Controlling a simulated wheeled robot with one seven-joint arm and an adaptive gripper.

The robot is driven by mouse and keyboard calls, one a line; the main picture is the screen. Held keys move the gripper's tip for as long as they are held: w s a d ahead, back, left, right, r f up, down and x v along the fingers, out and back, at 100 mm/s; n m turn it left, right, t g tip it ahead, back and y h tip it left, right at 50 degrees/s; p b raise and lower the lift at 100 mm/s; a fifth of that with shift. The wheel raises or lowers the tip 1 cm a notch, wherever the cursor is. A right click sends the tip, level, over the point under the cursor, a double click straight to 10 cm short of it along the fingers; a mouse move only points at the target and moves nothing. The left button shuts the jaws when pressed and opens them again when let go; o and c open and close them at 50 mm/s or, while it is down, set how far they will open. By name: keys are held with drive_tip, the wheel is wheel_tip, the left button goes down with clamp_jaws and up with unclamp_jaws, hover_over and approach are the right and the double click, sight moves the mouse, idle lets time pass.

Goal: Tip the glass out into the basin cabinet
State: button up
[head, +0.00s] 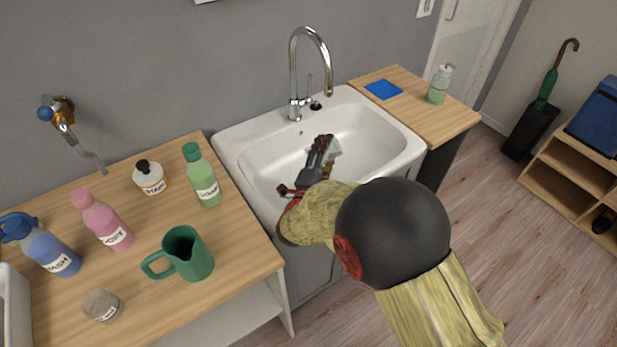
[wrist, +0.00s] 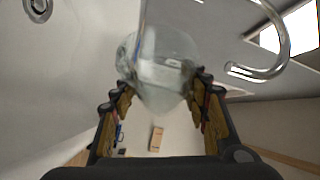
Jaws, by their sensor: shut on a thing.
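My gripper (head: 322,152) is over the white basin (head: 375,157) of the basin cabinet, below the tap's height. In the wrist view my gripper (wrist: 158,95) is shut on a clear glass (wrist: 160,68), with a finger on each side of it. The glass looks tilted; its exact angle and whether liquid is left in it cannot be told. In the head view my fingers hide most of the glass (head: 334,148). The basin's drain (wrist: 38,8) shows at the wrist view's upper left.
A chrome tap (head: 311,65) arches over the basin's back edge. The left counter (head: 235,262) holds a green jug (head: 186,256), several bottles and a small glass jar (head: 102,305). The right counter (head: 440,122) holds a soap dispenser (head: 440,84) and a blue cloth (head: 384,90).

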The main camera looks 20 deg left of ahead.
drive_tip(key=r+n, duration=0.1)
drive_tip(key=a+r+n+t+b, duration=0.1)
drive_tip(key=r+t+b, duration=0.1)
drive_tip(key=shift+s+a+r+n, duration=0.15)
drive_tip(key=shift+s+r+n, duration=0.15)
drive_tip(key=shift+s+n, duration=0.1)
drive_tip(key=shift+n+t+y, duration=0.5)
drive_tip(key=shift+n+t, duration=0.1)
drive_tip(key=shift+n, duration=0.3)
drive_tip(key=r, duration=0.4)
drive_tip(key=shift+s+a, duration=0.3)
drive_tip(key=shift+a, duration=0.05)
drive_tip(key=shift+s+a+f+n+t+b, duration=0.15)
drive_tip(key=shift+a+f+n+t+b, duration=0.15)
drive_tip(key=shift+n+b, duration=0.45)
drive_tip(key=shift+s+r+y, duration=0.1)
drive_tip(key=shift+r+y, duration=0.3)
drive_tip(key=shift+a+f+n, duration=0.1)
drive_tip(key=shift+a+n, duration=0.1)
drive_tip(key=shift+n, duration=0.15)
drive_tip(key=shift+s+a+n+t, duration=0.1)
drive_tip(key=shift+s+n+t, duration=0.05)
drive_tip(key=shift+n+t, duration=0.2)
